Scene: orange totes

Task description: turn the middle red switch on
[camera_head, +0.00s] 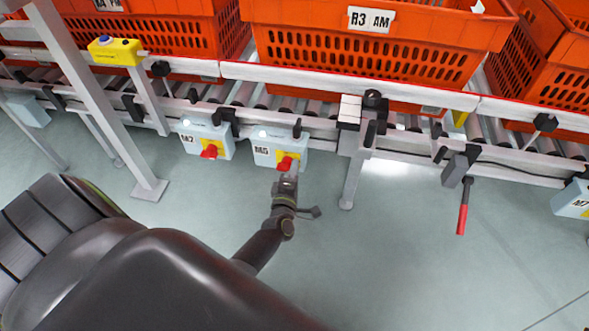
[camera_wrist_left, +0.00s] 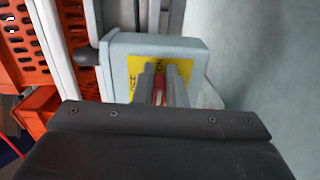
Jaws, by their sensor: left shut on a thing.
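The middle red switch (camera_head: 285,163) is a red rotary handle on a yellow plate, on the front of a light grey box (camera_head: 266,153) labelled M5. My left gripper (camera_head: 287,178) is at this switch, coming from below in the head view. In the left wrist view the two fingers (camera_wrist_left: 165,84) stand on either side of the red handle (camera_wrist_left: 159,98), shut on it. The yellow plate (camera_wrist_left: 136,66) behind carries the words OFF and ON. The fingers hide most of the handle, so its exact angle is hard to tell. My right gripper is not in view.
Box M2 (camera_head: 190,139) with its own red switch (camera_head: 209,151) is close on the left. Box M7 (camera_head: 574,201) is at the far right. A red-handled lever (camera_head: 462,218) hangs from the conveyor (camera_head: 330,128), which bears orange totes (camera_head: 372,55). The floor in front is clear.

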